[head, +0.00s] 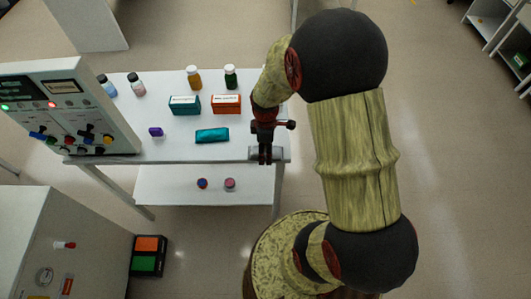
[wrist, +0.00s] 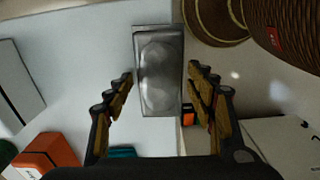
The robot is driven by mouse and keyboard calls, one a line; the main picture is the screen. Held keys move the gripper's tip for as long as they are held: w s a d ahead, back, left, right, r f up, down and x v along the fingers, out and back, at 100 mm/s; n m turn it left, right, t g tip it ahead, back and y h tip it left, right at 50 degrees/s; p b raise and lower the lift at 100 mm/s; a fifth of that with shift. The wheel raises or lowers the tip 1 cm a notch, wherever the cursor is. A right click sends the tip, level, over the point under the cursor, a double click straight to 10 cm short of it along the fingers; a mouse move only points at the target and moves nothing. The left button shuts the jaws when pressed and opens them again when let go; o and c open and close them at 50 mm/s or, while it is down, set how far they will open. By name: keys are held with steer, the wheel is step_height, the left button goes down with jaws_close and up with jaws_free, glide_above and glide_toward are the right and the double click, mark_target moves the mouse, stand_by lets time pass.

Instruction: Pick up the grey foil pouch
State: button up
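The grey foil pouch (wrist: 158,72) lies flat on the white table along its edge in the wrist view, its long side running up the picture. My gripper (wrist: 161,78) is open, with one finger to the left and one to the right of the pouch. Both fingers look apart from it, and nothing is held. The height of the fingertips above the pouch is hard to tell. In the head view my gripper (head: 265,152) is over the table's right front corner and hides most of the pouch.
The white table (head: 170,142) also bears a teal pouch (head: 212,135), a teal box (head: 184,105), an orange box (head: 226,103), a purple item (head: 156,131) and several bottles at the back. A control panel (head: 75,110) stands at the left. A lower shelf (head: 160,190) holds two small round items.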

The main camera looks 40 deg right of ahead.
steer(key=c, duration=1.3)
steer(key=shift+r, duration=0.1)
